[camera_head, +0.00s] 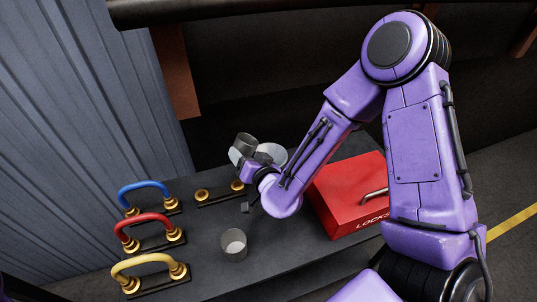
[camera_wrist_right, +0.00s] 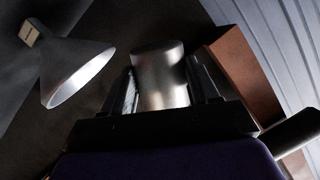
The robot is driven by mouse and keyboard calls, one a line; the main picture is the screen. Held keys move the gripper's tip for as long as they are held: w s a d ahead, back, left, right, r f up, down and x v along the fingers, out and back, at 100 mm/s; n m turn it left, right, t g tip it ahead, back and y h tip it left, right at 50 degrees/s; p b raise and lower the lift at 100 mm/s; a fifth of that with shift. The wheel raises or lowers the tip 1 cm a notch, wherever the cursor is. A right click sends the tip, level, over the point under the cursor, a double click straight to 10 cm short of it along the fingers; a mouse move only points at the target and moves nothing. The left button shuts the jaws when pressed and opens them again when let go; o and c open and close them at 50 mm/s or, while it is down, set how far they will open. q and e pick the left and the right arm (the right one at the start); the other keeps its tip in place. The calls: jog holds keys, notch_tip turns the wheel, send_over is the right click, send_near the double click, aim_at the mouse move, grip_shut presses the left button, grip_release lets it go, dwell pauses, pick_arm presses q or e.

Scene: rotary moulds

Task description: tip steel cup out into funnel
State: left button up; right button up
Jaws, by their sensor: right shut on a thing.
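My right gripper (camera_head: 250,158) is shut on the steel cup (camera_head: 245,142) and holds it above the far part of the dark table. In the right wrist view the steel cup (camera_wrist_right: 160,75) shows as a smooth metal cylinder between the two fingers (camera_wrist_right: 163,90). The pale metal funnel (camera_head: 273,153) is just right of the cup in the head view, partly hidden by my gripper. The funnel (camera_wrist_right: 77,70) also shows as a cone to the left in the right wrist view, apart from the cup. The cup's contents are not visible. My left gripper is not in view.
A grey cup (camera_head: 233,246) stands on the table near the front. Blue (camera_head: 143,187), red (camera_head: 140,219) and yellow (camera_head: 145,261) handles stand at the left. A red lockbox (camera_head: 335,200) is at the right. A corrugated wall (camera_head: 85,120) rises behind the left side.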

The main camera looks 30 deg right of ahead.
jog(key=a+f+n+b, duration=0.1)
jog(key=f, duration=0.1)
jog(key=a+f+n+b, duration=0.1)
jog(key=f+b, duration=0.1)
jog(key=a+f+n+h+b, duration=0.1)
jog(key=f+b, duration=0.1)
jog(key=f, duration=0.1)
jog(key=shift+w, duration=0.15)
jog(key=r+p, duration=0.1)
jog(key=r, duration=0.1)
jog(key=r+n+p, duration=0.1)
jog(key=r+p, duration=0.1)
jog(key=a+r+n+h+p, duration=0.1)
jog(key=p, duration=0.1)
jog(key=shift+r, duration=0.4)
jog(key=shift+p, duration=0.3)
